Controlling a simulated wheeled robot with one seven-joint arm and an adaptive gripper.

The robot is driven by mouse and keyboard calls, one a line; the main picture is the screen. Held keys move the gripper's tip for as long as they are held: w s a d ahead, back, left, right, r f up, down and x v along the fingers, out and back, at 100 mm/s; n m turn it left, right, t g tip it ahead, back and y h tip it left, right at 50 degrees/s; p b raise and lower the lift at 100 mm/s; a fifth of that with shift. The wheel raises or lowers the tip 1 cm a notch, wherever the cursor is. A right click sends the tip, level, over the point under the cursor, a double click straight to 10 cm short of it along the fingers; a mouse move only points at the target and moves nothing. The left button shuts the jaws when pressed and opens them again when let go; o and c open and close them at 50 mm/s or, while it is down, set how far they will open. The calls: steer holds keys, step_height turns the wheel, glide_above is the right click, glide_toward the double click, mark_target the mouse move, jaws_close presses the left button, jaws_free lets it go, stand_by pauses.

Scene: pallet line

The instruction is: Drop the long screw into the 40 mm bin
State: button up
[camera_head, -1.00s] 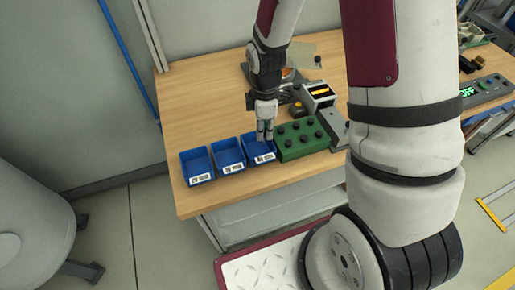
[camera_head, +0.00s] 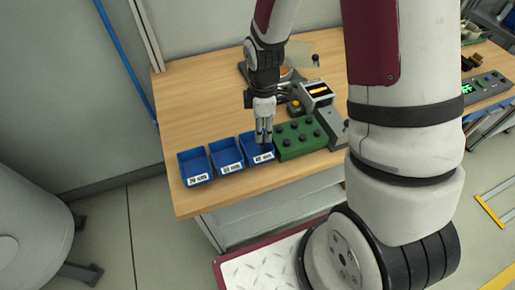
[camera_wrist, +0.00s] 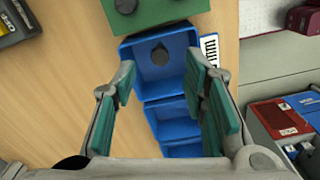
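My gripper (camera_head: 263,141) is over the rightmost of three blue bins, whose label seems to read 40. In the wrist view its green-padded fingers (camera_wrist: 161,78) are spread wide, with nothing between the pads. Below them is that blue 40 mm bin (camera_wrist: 181,80), which also shows in the head view (camera_head: 249,138). A dark screw (camera_wrist: 160,55) with a round head shows inside the bin, apart from the fingers. Its length cannot be told from above.
The other two bins (camera_head: 226,155) (camera_head: 194,168) stand in a row to the left. A green block (camera_head: 301,139) with several black knobs stands close on the right. The wooden table (camera_head: 190,100) is clear at the back left.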

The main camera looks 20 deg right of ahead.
step_height(320, 180, up, 11)
stand_by(0.3)
steer(key=shift+f, duration=0.1)
steer(key=s+r+m+t, duration=0.5)
steer(key=s+r+m, duration=1)
steer(key=r, duration=0.4)
steer(key=shift+s+r+t, duration=0.3)
steer(key=shift+s+r, duration=0.1)
steer(key=shift+s, duration=0.4)
steer(key=shift+d, duration=0.1)
